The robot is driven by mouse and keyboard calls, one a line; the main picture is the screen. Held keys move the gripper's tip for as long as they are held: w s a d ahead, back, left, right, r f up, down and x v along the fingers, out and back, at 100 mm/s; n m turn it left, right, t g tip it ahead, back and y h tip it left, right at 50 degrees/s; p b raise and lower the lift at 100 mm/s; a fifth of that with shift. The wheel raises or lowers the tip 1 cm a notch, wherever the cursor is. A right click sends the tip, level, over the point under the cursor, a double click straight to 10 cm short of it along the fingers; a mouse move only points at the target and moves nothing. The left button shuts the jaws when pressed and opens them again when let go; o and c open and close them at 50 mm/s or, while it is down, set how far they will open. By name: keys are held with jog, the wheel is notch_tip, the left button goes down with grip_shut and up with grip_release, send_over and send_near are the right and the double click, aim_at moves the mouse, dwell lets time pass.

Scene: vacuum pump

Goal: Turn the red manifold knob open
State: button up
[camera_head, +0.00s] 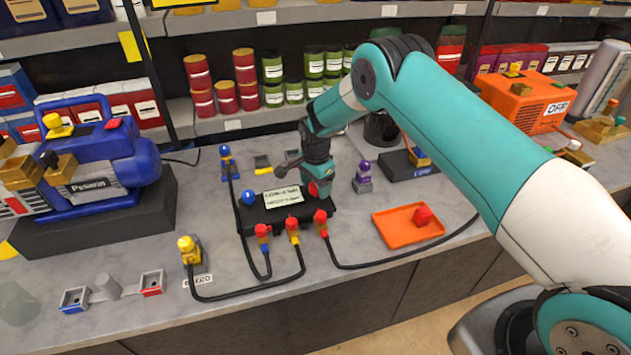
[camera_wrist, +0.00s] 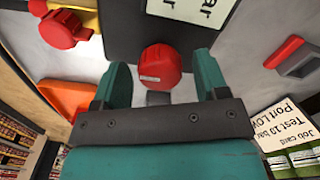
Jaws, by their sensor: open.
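The red manifold knob (camera_wrist: 160,66) is round with a small pale label, seen in the wrist view just ahead of my gripper (camera_wrist: 161,72). My gripper's two teal fingers are apart, one on each side of the knob, with visible gaps. In the head view my gripper (camera_head: 318,188) points down at the right part of the black manifold (camera_head: 277,219). A little of the red knob shows beside the fingers there; the rest is hidden. A blue knob (camera_head: 248,198) sits on the manifold's left, and a pale label card (camera_head: 283,197) lies between.
An orange tray (camera_head: 385,231) with a red piece (camera_head: 423,215) lies right. A purple-topped fitting (camera_head: 363,176) stands nearby. A blue pump (camera_head: 100,160) stands left.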

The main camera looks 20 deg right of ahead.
jog(key=shift+f, duration=0.2)
jog(key=shift+c, duration=0.2)
jog(key=c, duration=0.9)
